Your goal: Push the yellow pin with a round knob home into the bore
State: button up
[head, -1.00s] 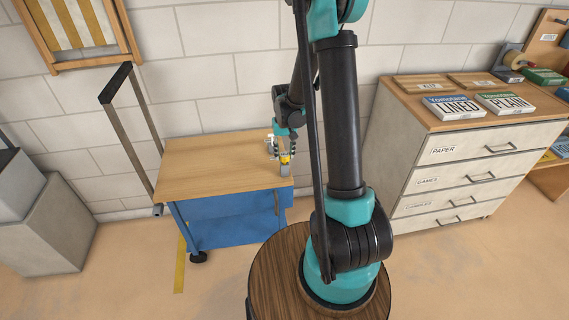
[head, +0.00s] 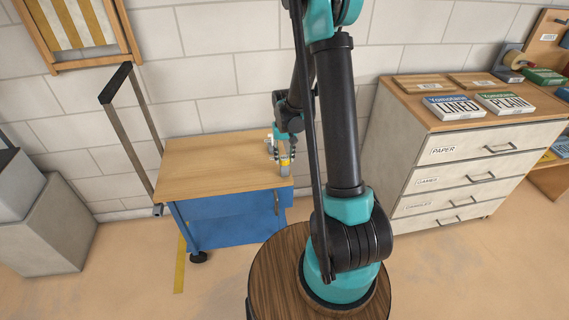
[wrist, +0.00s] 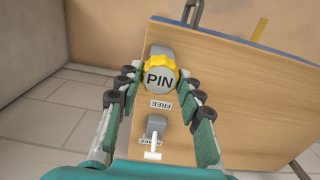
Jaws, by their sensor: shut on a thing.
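The yellow pin's round knob (wrist: 160,63) has a grey face lettered PIN. In the wrist view it sits between my fingertips, in front of a grey block (wrist: 159,50) on the wooden top. My gripper (wrist: 159,76) is shut on the knob, one finger at each side. In the head view my gripper (head: 284,152) is at the right end of the cart top, with the yellow knob (head: 285,162) at its tips. The bore and the pin's shaft are hidden, so I cannot tell how deep the pin sits.
A second grey block (wrist: 156,126) with a white T-shaped part stands near a FREE label (wrist: 161,104). The blue cart's wooden top (head: 215,165) is otherwise clear. A drawer cabinet (head: 450,160) stands right, and the cart's upright handle (head: 130,130) rises left.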

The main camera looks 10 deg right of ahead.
jog(key=shift+f, duration=0.1)
jog(key=o, duration=1.4)
jog(key=shift+r, duration=4.55)
jog(key=s+d+t, duration=0.1)
jog(key=s, duration=0.6)
jog(key=s+d+r+t, duration=0.1)
jog(key=s, duration=0.6)
jog(key=s+d+r+t, duration=0.1)
jog(key=s+d+t, duration=0.1)
jog(key=s, duration=0.6)
jog(key=shift+r, duration=0.1)
